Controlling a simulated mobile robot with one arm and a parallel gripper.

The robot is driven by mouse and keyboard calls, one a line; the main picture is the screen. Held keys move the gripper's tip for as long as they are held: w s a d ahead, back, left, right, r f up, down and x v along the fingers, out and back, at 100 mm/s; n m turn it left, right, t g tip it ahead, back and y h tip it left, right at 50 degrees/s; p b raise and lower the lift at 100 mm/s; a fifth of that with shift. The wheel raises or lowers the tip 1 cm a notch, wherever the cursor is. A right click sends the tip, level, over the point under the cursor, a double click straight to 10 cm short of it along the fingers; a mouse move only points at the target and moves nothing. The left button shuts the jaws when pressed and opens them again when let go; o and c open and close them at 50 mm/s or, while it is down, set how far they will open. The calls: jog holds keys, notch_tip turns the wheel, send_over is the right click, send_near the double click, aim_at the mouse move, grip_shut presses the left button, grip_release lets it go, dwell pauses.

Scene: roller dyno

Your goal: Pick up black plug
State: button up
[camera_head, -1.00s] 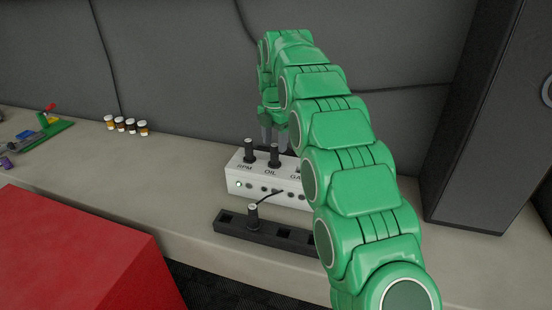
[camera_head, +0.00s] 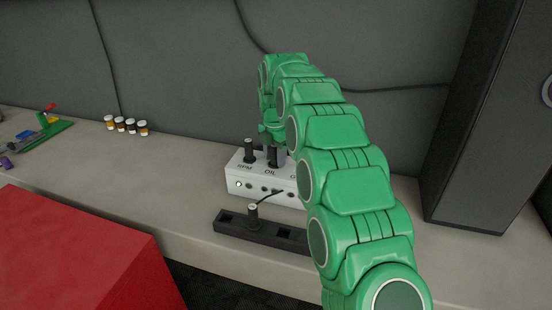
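A white box (camera_head: 236,176) labelled RPM and OIL stands on the bench with black plugs upright in its top. One black plug (camera_head: 249,150) stands at RPM. Another black plug (camera_head: 273,160) stands at OIL. A third black plug (camera_head: 253,214) stands in the black socket strip (camera_head: 233,230) in front of the box, with a cable running to the box. My gripper (camera_head: 275,154) points down at the OIL plug, its fingers around or right beside that plug's top. Whether they touch it is too small to tell. My arm hides the right part of the box and strip.
Several small jars (camera_head: 127,125) stand at the back left of the bench. A green tool (camera_head: 45,131) lies at the far left. A red block (camera_head: 80,250) fills the front left. A tall dark cabinet (camera_head: 483,130) stands at the right. The bench left of the box is clear.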

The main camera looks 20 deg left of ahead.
jog(key=c, duration=0.8)
jog(key=shift+o, duration=0.2)
jog(key=shift+r, duration=0.15)
